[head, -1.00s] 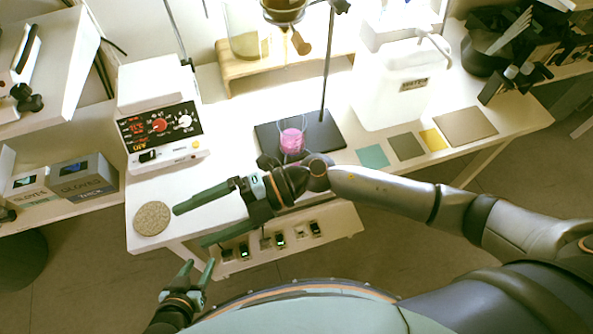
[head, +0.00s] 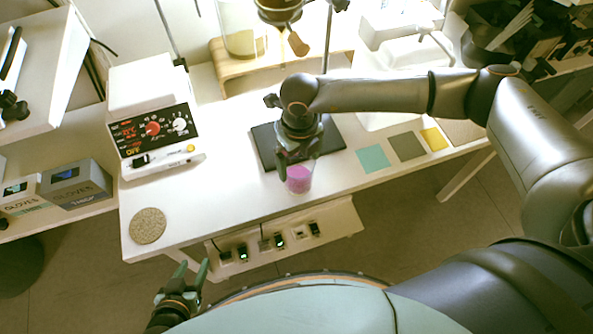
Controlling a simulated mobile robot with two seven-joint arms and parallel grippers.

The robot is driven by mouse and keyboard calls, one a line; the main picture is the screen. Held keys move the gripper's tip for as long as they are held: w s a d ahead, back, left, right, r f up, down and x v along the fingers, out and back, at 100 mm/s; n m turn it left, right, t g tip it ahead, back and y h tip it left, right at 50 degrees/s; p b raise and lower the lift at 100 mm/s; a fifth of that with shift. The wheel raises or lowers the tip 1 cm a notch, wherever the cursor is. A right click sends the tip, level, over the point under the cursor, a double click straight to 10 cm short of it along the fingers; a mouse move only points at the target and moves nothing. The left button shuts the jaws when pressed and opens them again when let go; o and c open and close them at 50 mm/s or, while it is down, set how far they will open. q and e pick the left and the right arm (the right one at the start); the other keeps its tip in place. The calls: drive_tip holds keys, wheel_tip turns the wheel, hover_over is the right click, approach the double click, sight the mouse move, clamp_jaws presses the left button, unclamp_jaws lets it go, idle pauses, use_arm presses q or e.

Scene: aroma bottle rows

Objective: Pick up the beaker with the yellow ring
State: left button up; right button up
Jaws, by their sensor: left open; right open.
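A small clear beaker with pink contents (head: 299,180) is at the front edge of the black plate (head: 262,142). I cannot make out a yellow ring on it. My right gripper (head: 297,168) points down at this beaker, open, with one finger along its left side. The gripper hides the beaker's upper part, and I cannot tell whether they touch. My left gripper (head: 191,275) is open and empty, low at the left in front of the table. A larger glass vessel with yellowish contents (head: 243,40) stands on the wooden stand at the back.
A hotplate-like device with dials (head: 152,130) stands at the left of the white table (head: 220,185). A round cork mat (head: 147,226) lies at its front left corner. Teal (head: 373,158), grey-brown (head: 407,146) and yellow (head: 433,139) squares lie to the right. A metal rod rises behind the plate.

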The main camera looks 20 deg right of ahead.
sight(299, 169)
wheel_tip(299, 169, down, 6)
drive_tip(key=shift+s+f+p, duration=0.1)
drive_tip(key=shift+f+p, duration=0.1)
drive_tip(key=shift+p, duration=0.15)
drive_tip(key=shift+c, duration=0.2)
drive_tip(key=c, duration=1.4)
drive_tip(key=shift+r, duration=0.15)
drive_tip(key=shift+r, duration=0.25)
wheel_tip(299, 169, up, 2)
drive_tip(key=shift+r+b, duration=0.25)
drive_tip(key=shift+b, duration=0.1)
drive_tip(key=s+d+r, duration=0.1)
drive_tip(key=s+r, duration=0.2)
drive_tip(key=s, duration=0.1)
drive_tip(key=s+d+r, duration=0.1)
drive_tip(key=s+r, duration=0.2)
drive_tip(key=s, duration=0.2)
drive_tip(key=s+d+r+b, duration=0.1)
drive_tip(key=s+r, duration=0.2)
drive_tip(key=s, duration=0.1)
drive_tip(key=shift+s+d+r, duration=0.2)
drive_tip(key=shift+s+r, duration=0.1)
drive_tip(key=shift+r, duration=0.1)
